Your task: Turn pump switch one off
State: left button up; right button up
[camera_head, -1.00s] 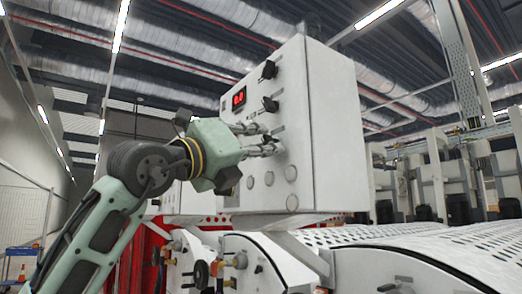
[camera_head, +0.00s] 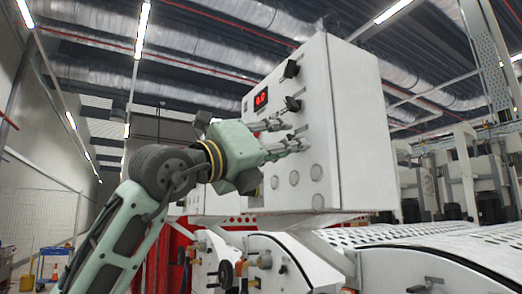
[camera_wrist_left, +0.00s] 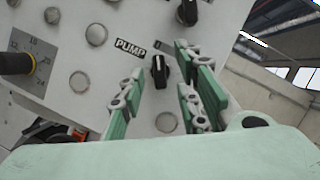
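The control box (camera_head: 345,130) is white, with black knobs and a red display on its front. In the left wrist view, a black knob (camera_wrist_left: 160,70) with a white pointer line sits beside the label PUMP (camera_wrist_left: 130,47). My left gripper (camera_head: 290,138) is at the box front, below two black knobs, its fingers pointing at the panel. In the left wrist view, the fingers of my left gripper (camera_wrist_left: 160,95) are apart, with the PUMP knob showing between them. Contact cannot be told. My right gripper is not in view.
Another black knob (camera_wrist_left: 187,12) sits above the PUMP knob. Round grey caps (camera_head: 294,178) lie on the lower panel. Curved white machine covers (camera_head: 440,250) stand below the box. A dial with a black knob (camera_wrist_left: 18,63) is at the left in the wrist view.

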pick_arm(q)
jog(key=v, duration=1.1)
